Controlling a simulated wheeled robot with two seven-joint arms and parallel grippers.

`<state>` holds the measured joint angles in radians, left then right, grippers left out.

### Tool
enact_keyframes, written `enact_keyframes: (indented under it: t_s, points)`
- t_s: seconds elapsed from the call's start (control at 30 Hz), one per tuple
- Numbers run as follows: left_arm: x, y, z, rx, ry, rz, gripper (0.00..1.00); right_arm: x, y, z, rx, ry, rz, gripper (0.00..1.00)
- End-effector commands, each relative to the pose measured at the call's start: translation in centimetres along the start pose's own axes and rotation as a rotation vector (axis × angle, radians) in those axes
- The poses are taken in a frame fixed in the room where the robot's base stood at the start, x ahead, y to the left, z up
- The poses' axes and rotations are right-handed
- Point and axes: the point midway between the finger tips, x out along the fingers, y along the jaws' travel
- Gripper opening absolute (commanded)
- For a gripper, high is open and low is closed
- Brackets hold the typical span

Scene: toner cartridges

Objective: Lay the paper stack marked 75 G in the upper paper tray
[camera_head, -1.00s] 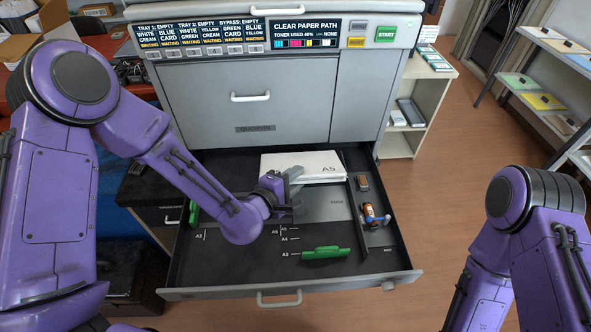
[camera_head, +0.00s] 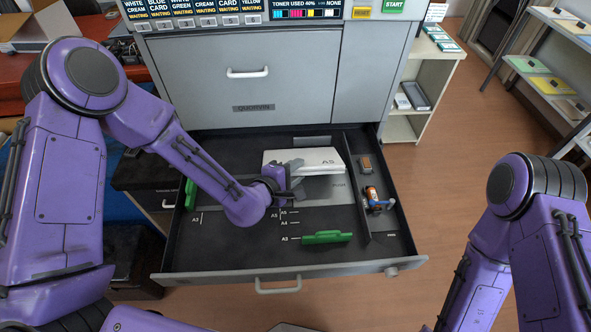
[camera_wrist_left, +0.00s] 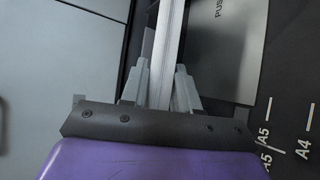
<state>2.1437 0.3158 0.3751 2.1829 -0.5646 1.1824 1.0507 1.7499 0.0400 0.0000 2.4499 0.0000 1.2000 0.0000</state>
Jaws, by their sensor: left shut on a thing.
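A white paper stack (camera_head: 302,157) shows A5 on its face in the head view. I cannot read a 75 G mark on it. It appears tilted in the pulled-out paper tray (camera_head: 235,263), toward its back. My left gripper (camera_head: 294,167) is shut on the stack's near-left edge. In the left wrist view, the stack's thin edge (camera_wrist_left: 169,45) runs between the two fingers (camera_wrist_left: 162,90). Whether the stack touches the tray floor is hidden. My right arm shows at the right, but its gripper is out of view.
Green guides stand in the tray at the front (camera_head: 327,237) and left (camera_head: 190,194). A divider on the right separates a compartment with an orange-and-blue item (camera_head: 374,198) and a brown block (camera_head: 366,164). The grey printer body (camera_head: 245,85) rises behind the tray.

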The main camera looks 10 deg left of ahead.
Motion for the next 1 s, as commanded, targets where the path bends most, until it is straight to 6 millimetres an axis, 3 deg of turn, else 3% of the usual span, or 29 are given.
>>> enact_keyframes:
  t_s: [0.07,0.1,0.17,0.47,1.0]
  points:
    - [0.0,0.1,0.0,0.0,-0.001,0.003,0.0,0.0,0.0,0.0,0.0,0.0,0.0,0.0]
    - [0.0,0.1,0.0,0.0,-0.001,0.003,0.43,0.0,0.0,0.0,0.0,0.0,0.0,0.0]
    - [0.0,0.1,0.0,0.0,-0.001,0.003,0.6,0.0,0.0,0.0,0.0,0.0,0.0,0.0]
    - [-0.1,0.0,0.0,0.0,0.001,-0.002,0.6,-0.1,0.0,0.0,0.0,0.0,0.0,0.0]
    - [-3.9,0.1,0.0,0.001,0.001,0.0,0.6,-1.2,0.1,-0.5,0.0,0.0,0.0,0.0]
